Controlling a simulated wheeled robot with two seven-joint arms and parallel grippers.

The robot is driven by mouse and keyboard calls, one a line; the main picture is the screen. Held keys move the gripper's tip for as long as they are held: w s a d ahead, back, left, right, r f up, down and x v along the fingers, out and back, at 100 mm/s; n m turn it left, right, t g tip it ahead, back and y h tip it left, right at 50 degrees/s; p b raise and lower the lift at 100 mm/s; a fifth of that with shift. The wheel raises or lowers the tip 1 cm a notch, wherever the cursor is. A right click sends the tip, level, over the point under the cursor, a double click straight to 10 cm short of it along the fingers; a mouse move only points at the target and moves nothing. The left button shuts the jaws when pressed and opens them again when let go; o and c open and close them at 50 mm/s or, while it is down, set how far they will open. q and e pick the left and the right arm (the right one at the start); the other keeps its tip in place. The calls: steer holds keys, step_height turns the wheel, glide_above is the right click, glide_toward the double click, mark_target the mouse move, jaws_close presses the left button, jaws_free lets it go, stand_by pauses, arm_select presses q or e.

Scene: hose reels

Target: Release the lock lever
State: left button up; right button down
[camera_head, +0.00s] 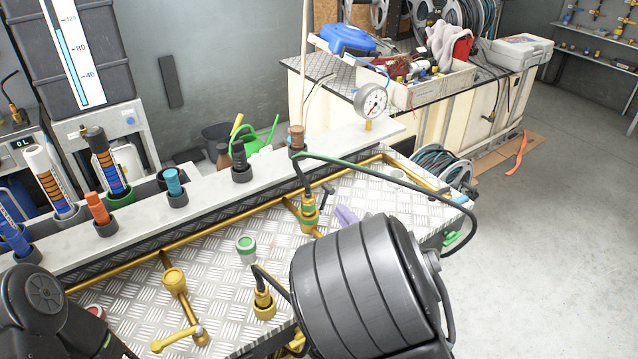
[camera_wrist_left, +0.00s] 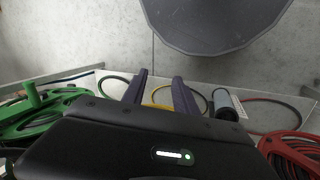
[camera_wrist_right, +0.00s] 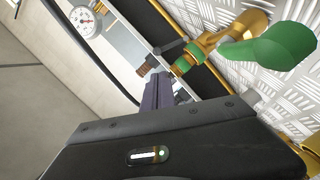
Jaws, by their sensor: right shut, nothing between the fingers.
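A brass fitting with green bands (camera_head: 309,212) stands on the tread-plate bench. A small dark lever (camera_head: 326,190) sticks out beside it; I cannot tell for sure that it is the lock lever. In the right wrist view the banded fitting (camera_wrist_right: 188,62) lies just beyond my fingers, with a dark lever (camera_wrist_right: 168,48) beside it. My right gripper (camera_head: 345,214) has purple fingers and is shut and empty, just right of the fitting. It also shows in the right wrist view (camera_wrist_right: 157,88); contact is unclear. My left gripper (camera_wrist_left: 160,76) is open and empty, away from the fitting.
A yellow-handled valve (camera_head: 180,338) and a second hose fitting (camera_head: 263,300) stand on the bench. A green-topped cap (camera_head: 246,249) is between the fittings. A pressure gauge (camera_head: 371,101) stands on the rail behind.

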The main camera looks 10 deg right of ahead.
mark_target(325, 199)
arm_select(q)
steer(key=shift+s+r+p, duration=0.3)
steer(key=shift+r+p, duration=0.25)
arm_select(e)
steer(key=x, duration=0.9)
steer(key=shift+w, duration=0.25)
